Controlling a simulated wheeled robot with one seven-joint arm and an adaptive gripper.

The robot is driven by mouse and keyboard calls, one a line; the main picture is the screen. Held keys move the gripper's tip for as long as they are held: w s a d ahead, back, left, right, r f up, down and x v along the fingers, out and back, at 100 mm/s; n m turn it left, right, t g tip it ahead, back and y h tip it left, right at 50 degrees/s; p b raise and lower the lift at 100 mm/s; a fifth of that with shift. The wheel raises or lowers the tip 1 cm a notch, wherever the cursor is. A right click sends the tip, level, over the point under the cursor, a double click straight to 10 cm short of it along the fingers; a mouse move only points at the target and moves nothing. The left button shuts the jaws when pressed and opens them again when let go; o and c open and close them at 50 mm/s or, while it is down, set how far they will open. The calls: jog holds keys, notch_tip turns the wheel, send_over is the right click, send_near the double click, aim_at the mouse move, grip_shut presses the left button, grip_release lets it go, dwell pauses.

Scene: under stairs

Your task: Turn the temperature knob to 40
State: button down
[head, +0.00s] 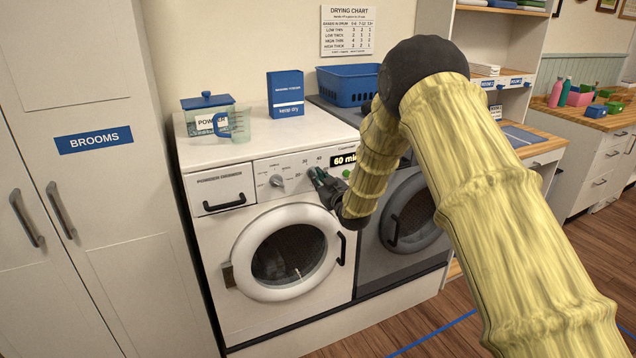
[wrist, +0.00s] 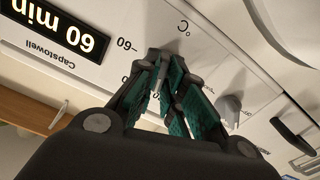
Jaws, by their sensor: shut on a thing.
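The white washing machine (head: 262,225) has a front control panel with a dial scale near its middle, where 30 and 40 can be read in the head view. My gripper (head: 314,176) is at this scale, its fingers pointing into the panel. In the wrist view my gripper (wrist: 172,68) has its green-padded fingers drawn together at the panel, beside the upside-down °C and 60 marks. It is shut on the temperature knob, which the fingers hide, so its pointer cannot be read. Another knob (head: 277,181) sits to the left; in the wrist view a pale knob (wrist: 230,110) shows beside the fingers.
A display (head: 344,160) reading 60 min is right of the gripper. The round door (head: 283,252) is below, the powder drawer (head: 222,190) left. A powder box (head: 207,116), jug (head: 240,122), blue carton (head: 286,93) and blue basket (head: 347,85) stand on top.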

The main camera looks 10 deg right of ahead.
jog(key=shift+m+b, duration=2.35)
jog(key=shift+m, duration=2.15)
jog(key=c, duration=1.5)
grip_release()
jog(key=v, duration=1.2)
jog(key=shift+d, duration=0.1)
